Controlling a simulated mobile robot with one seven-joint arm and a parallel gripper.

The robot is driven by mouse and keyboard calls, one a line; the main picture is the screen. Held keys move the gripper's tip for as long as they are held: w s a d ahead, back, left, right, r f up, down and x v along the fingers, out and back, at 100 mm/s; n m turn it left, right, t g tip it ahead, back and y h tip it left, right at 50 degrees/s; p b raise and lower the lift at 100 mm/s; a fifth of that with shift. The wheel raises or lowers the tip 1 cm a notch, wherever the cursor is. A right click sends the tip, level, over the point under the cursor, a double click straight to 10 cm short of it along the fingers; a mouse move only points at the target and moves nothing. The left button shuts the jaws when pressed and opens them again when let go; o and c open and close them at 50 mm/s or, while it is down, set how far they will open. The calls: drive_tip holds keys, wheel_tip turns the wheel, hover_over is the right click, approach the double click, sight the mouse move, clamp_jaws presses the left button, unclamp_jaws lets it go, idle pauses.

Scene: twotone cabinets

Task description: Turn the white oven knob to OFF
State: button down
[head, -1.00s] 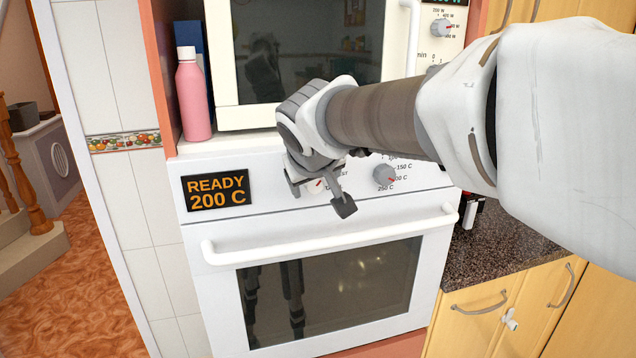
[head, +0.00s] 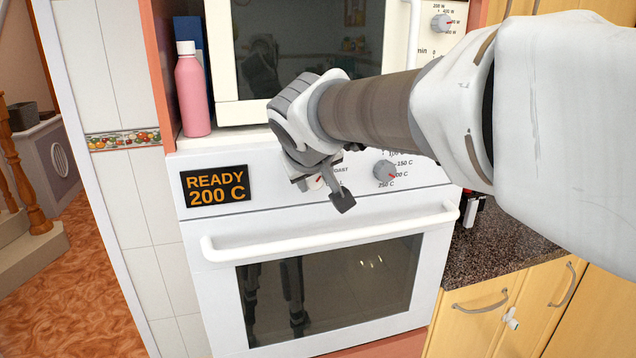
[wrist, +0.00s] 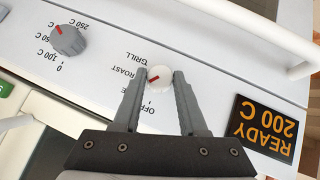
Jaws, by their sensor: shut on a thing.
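The white oven knob (head: 315,183) is on the white control panel, right of the orange READY 200 C display (head: 215,185). In the wrist view, which is upside down, the knob (wrist: 160,80) sits between the two grey fingertips of my gripper (wrist: 159,76). The gripper is shut on it, one finger on each side. The knob's red mark is on its left side there, by the ROAST label. The OFF label (wrist: 148,105) lies below the knob, between the fingers. In the head view my gripper (head: 322,190) partly covers the knob and its labels.
A grey temperature knob (head: 385,172) sits to the right on the same panel. The oven door handle (head: 330,235) runs below. A microwave (head: 228,60) and a pink bottle (head: 192,90) stand above the panel.

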drive_tip(key=h+b, duration=0.1)
drive_tip(key=b, duration=0.2)
drive_tip(key=f+n+t+h+b, duration=0.1)
drive_tip(key=b, duration=0.1)
drive_tip(key=shift+a+n+b, duration=0.25)
drive_tip(key=shift+n+b, duration=0.05)
drive_tip(key=shift+b, duration=0.1)
drive_tip(key=n+t+h+b, duration=0.1)
drive_tip(key=h+b, duration=0.1)
drive_tip(key=b, duration=0.1)
drive_tip(key=shift+s+a, duration=0.1)
drive_tip(key=shift+r+n+t+h+b, duration=0.15)
drive_tip(key=shift+n+t+h+b, duration=0.2)
drive_tip(key=shift+b, duration=0.25)
drive_tip(key=shift+r, duration=0.1)
drive_tip(key=shift+c, duration=2.2)
unclamp_jaws()
drive_tip(key=shift+s+r, duration=0.1)
